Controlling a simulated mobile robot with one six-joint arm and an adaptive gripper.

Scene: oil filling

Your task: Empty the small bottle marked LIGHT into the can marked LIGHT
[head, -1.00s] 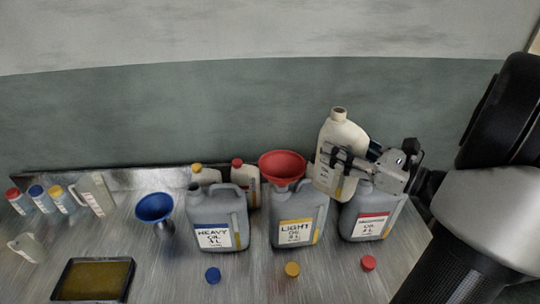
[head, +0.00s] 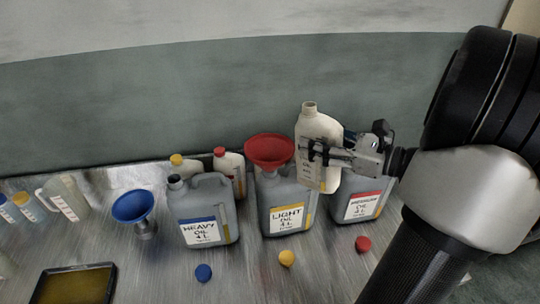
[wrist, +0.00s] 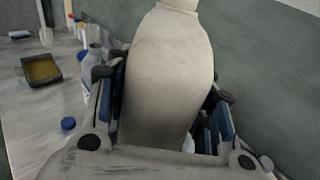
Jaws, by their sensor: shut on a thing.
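My gripper (head: 326,153) is shut on a cream bottle (head: 307,125), held upright with its open neck up. The bottle fills the middle of the wrist view (wrist: 166,70), between the two fingers (wrist: 158,105). Its label is mostly hidden by the fingers, so I cannot read it. The grey can marked LIGHT (head: 267,192) stands on the bench just left of and below the bottle. A red funnel (head: 269,149) sits in the can's mouth, close to the left side of the bottle.
A HEAVY can (head: 211,195) stands left, and a can with a red-banded label (head: 357,213) stands right, below my gripper. Two small bottles (head: 230,163) are behind.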

